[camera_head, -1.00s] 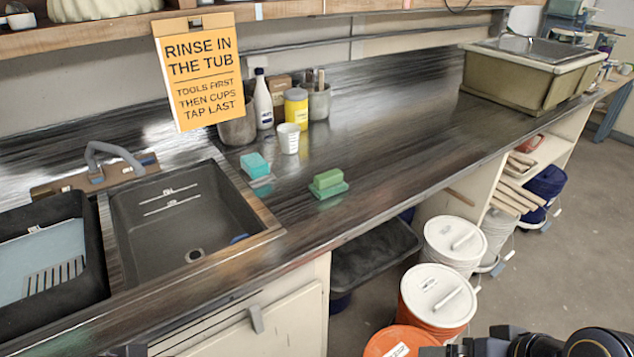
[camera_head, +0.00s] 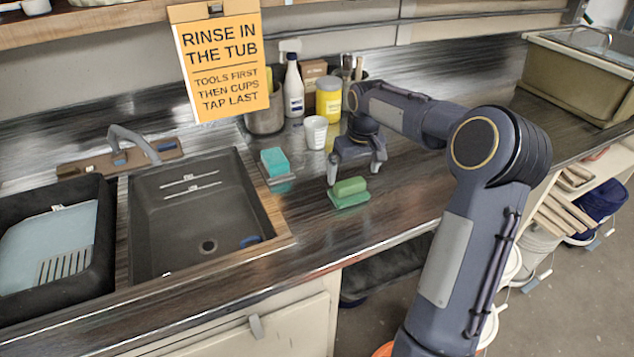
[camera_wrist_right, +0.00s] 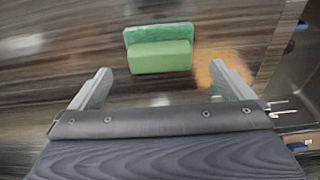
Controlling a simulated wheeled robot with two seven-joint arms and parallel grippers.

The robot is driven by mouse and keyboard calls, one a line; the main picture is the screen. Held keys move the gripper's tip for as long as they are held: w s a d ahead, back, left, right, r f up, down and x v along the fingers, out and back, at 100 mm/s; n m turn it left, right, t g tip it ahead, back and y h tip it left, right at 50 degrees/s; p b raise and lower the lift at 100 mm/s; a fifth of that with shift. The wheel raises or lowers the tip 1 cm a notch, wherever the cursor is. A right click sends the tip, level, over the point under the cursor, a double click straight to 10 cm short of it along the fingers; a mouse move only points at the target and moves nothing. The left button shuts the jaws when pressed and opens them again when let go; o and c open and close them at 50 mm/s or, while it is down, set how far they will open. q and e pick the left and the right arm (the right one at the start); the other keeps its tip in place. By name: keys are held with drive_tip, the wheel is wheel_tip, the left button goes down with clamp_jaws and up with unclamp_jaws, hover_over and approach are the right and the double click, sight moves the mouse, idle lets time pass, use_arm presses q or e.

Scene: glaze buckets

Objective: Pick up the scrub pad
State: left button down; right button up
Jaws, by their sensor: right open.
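A green scrub pad (camera_head: 350,188), a lighter green block on a darker green base, lies on the dark counter right of the sink. It also shows in the right wrist view (camera_wrist_right: 160,57), beyond the fingers and centred between them. My right gripper (camera_head: 354,176) is open and empty, pointing down just behind the pad in the head view; its spread fingers also show in the right wrist view (camera_wrist_right: 160,76). The pad looks untouched. My left gripper is not in view.
A white cup (camera_head: 316,132), a yellow jar (camera_head: 329,99) and a white bottle (camera_head: 293,86) stand behind. The sink (camera_head: 200,225) is at left. The counter in front of the pad is clear.

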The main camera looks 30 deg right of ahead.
sight(350, 182)
drive_tip(key=shift+w+f, duration=0.25)
drive_tip(key=shift+f, duration=0.2)
drive_tip(key=f, duration=0.3)
drive_tip(key=w+f+p, duration=0.1)
drive_tip(key=f, duration=0.2)
drive_tip(key=shift+w+d+f, duration=0.15)
drive_tip(key=shift+f, duration=0.25)
drive_tip(key=c, duration=0.7)
